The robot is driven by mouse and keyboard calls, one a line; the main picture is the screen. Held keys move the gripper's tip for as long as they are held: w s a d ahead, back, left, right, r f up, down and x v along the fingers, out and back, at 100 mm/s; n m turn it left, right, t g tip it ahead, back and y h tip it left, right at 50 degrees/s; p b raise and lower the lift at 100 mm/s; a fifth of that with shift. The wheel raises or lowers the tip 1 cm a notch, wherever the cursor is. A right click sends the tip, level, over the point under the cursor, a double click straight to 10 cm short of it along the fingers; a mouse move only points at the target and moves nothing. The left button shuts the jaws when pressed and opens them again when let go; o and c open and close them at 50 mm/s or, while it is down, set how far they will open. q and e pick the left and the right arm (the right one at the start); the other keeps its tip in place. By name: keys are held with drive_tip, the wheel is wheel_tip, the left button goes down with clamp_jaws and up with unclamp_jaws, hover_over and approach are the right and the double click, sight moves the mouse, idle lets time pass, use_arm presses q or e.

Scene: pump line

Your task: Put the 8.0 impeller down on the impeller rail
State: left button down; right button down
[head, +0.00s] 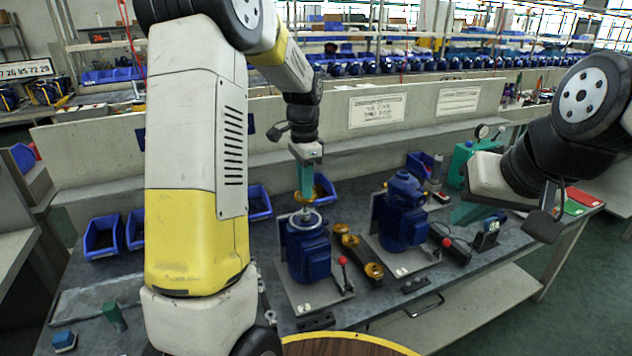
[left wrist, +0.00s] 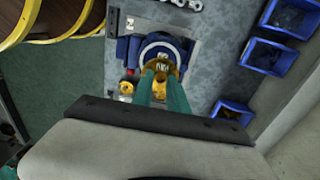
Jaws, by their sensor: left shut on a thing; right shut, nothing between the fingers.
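My left gripper (head: 305,190) is shut on a brass impeller (head: 317,187), holding it upright above the left blue pump (head: 306,254). The impeller (left wrist: 158,62) also shows between the teal fingers (left wrist: 163,80) in the left wrist view, over the pump's pale ring. I cannot read its size. Right of that pump is the impeller rail, a dark strip mostly hidden under several brass impellers (head: 373,270); one brass piece (left wrist: 126,88) shows in the left wrist view. My right gripper (head: 468,212) is shut and empty over the bench's right part, partly hidden by its own body.
A second blue pump (head: 403,212) stands right of the rail. A red-knobbed lever (head: 343,261) rises near the rail's front. Blue bins (head: 103,236) line the back left. A green-handled tool (head: 114,317) and a blue block (head: 64,341) lie front left.

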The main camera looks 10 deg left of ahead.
use_arm(q)
drive_tip(key=shift+r, duration=3)
